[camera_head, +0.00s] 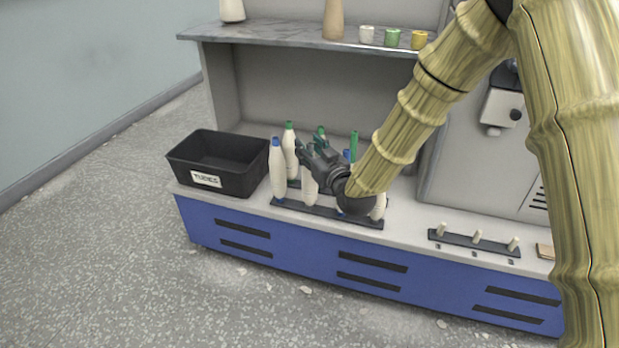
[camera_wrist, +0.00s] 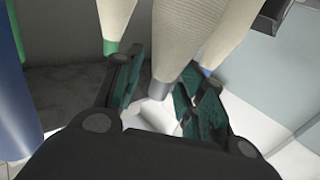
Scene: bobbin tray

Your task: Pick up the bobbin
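In the head view, several cream bobbins with coloured tube tips stand in dark racks (camera_head: 325,211) on the worktop. A blue-tipped bobbin (camera_head: 278,172) is at the front left and a green-tipped bobbin (camera_head: 290,150) stands behind it. My gripper (camera_head: 310,147) is over the middle of the group and hides parts of several bobbins. In the wrist view, my gripper (camera_wrist: 160,92) is open, its teal finger pads apart. A grey-tipped cream bobbin (camera_wrist: 180,45) reaches into the gap between them. A green-tipped bobbin (camera_wrist: 115,20) and a blue-tipped one (camera_wrist: 235,40) are close on either side.
A black labelled bin (camera_head: 235,184) stands left of the racks. A shelf (camera_head: 290,35) with cones and small coloured spools hangs behind and above. A rack with short pegs (camera_head: 475,242) lies at the right. Neighbouring bobbins leave little room around my fingers.

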